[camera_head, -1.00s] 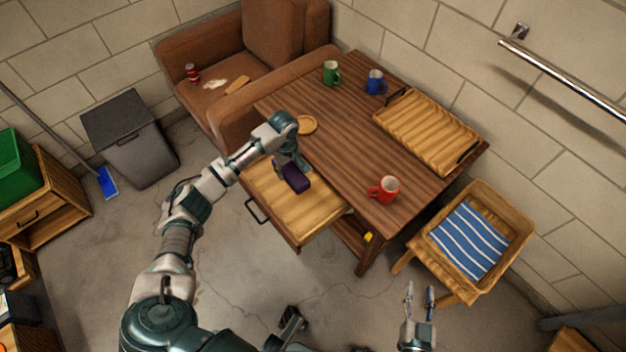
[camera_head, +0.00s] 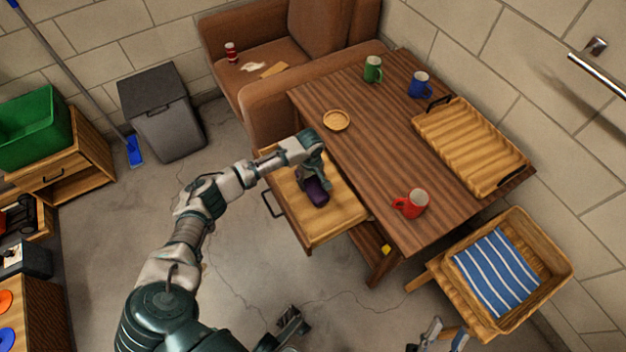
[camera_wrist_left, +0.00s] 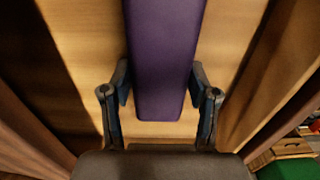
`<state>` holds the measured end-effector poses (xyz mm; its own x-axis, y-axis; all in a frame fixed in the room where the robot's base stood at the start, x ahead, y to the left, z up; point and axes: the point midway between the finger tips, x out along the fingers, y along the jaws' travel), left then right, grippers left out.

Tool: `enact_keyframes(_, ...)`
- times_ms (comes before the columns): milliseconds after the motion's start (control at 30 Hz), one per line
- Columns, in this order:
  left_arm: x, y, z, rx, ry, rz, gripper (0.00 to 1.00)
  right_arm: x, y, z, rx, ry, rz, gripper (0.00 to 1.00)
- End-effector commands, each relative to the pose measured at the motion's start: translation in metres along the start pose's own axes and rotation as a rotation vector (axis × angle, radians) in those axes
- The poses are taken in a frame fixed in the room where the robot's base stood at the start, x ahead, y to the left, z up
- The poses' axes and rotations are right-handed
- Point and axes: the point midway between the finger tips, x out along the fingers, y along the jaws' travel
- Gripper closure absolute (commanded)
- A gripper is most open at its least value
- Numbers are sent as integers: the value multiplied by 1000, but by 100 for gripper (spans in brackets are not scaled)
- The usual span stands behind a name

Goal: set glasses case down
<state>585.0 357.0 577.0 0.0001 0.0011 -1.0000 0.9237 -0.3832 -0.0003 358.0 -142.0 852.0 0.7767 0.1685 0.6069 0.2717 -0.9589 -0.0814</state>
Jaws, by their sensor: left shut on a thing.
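The purple glasses case (camera_head: 315,191) is at the open drawer (camera_head: 340,220) of the wooden table. In the left wrist view the case (camera_wrist_left: 163,60) is a long dark purple block over the pale drawer floor. My left gripper (camera_head: 313,180) is shut on the case, and in the wrist view its two fingers (camera_wrist_left: 160,92) lie along both sides near the case's end. I cannot tell whether the case touches the drawer floor. My right gripper (camera_head: 445,336) is at the bottom edge, partly cut off, with its fingers apart and nothing between them.
The table (camera_head: 360,160) bears a green mug (camera_head: 373,70), a blue mug (camera_head: 420,85), a red mug (camera_head: 411,204), a small round dish (camera_head: 336,121) and a wooden tray (camera_head: 470,145). A basket with a striped cloth (camera_head: 495,272) stands at right. The sofa arm (camera_head: 270,105) is behind the drawer.

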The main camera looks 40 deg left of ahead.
Motion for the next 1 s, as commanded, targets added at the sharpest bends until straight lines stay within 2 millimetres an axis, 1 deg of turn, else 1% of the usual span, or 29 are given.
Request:
enact_keyframes(233,0,0,-1,-1,0,-1,77,1,0,-1,0,-1,0,60)
enact_keyframes(267,0,-1,0,-1,0,-1,38,1,0,0,-1,-4,0,60)
enact_keyframes(300,0,0,-1,-1,0,-1,28,1,0,0,0,-5,0,60)
enact_keyframes(333,0,0,0,-1,0,-1,20,1,0,1,0,-6,0,60)
enact_keyframes(367,0,0,0,-1,0,-1,15,2,0,2,0,-7,1,60)
enact_keyframes(667,0,0,0,0,1,-1,15,2,0,2,0,-8,1,60)
enact_keyframes(767,-5,0,0,0,1,0,15,3,0,1,-1,-10,0,60)
enact_keyframes(867,-15,0,0,0,1,2,15,4,1,8,-8,-80,1,60)
enact_keyframes(1000,-39,1,0,0,2,6,15,4,4,27,-20,-236,4,60)
